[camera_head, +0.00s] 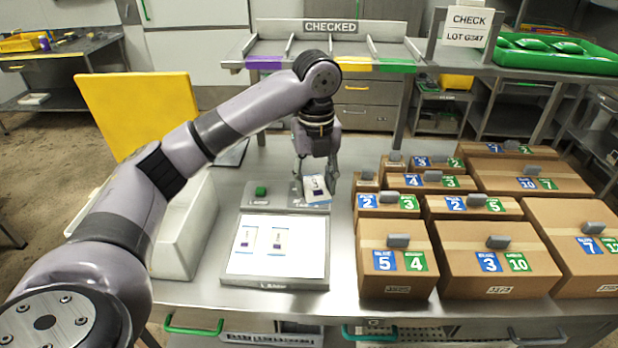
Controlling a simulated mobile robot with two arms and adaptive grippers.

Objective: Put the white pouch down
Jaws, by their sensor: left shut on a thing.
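My left gripper (316,172) comes down over the middle of the steel table (340,272). It is shut on a white pouch (316,188) with a dark and blue print. The pouch is at the right part of a small grey device (258,203) with a green button. Whether the pouch touches the device's surface I cannot tell. In front of it lies a white panel (300,262) in a grey frame, showing two pouch-like pictures or pouches. My right gripper is not in view.
Several cardboard boxes (397,250) with blue and green number labels fill the table's right side. A white bin (185,245) stands left of the panel. Behind is a rack with a CHECKED sign (330,27) and coloured lanes. A green tray (555,60) of green pouches sits back right.

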